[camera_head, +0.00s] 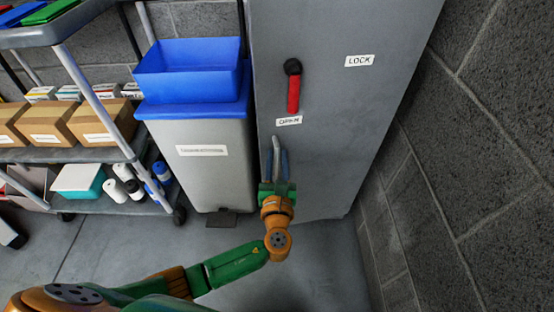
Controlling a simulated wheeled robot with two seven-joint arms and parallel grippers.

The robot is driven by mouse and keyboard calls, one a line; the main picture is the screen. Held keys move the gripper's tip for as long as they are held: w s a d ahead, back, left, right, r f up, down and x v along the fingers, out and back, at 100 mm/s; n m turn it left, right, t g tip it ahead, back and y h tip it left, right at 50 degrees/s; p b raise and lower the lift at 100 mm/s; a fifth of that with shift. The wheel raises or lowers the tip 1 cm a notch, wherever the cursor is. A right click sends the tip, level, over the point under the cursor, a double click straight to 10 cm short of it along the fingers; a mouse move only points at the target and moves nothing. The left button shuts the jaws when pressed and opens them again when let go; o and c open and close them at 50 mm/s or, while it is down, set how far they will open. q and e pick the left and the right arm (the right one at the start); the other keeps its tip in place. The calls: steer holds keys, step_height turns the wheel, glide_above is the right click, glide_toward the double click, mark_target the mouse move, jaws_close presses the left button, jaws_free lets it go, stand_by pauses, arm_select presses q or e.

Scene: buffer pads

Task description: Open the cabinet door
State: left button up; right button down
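The grey cabinet (330,140) stands at the back right with its door closed. Its red lever (293,92) hangs down from a black pivot toward the OPEN label (289,121). The LOCK label (360,61) is to the right of the lever. A pale grey vertical handle (277,146) is on the door below the OPEN label. My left gripper (276,160) is at this handle, with its fingers apart on either side of it in the picture. Whether they touch it is not clear. My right gripper is not in view.
A grey bin (205,165) with a blue tub (190,70) on top stands just left of the cabinet. A shelf cart (75,155) with boxes and rolls is further left. A grey block wall (470,180) is close on the right. The floor in front is clear.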

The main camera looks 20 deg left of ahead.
arm_select(q)
steer(key=shift+c, duration=0.2)
jaws_close()
stand_by(1.1)
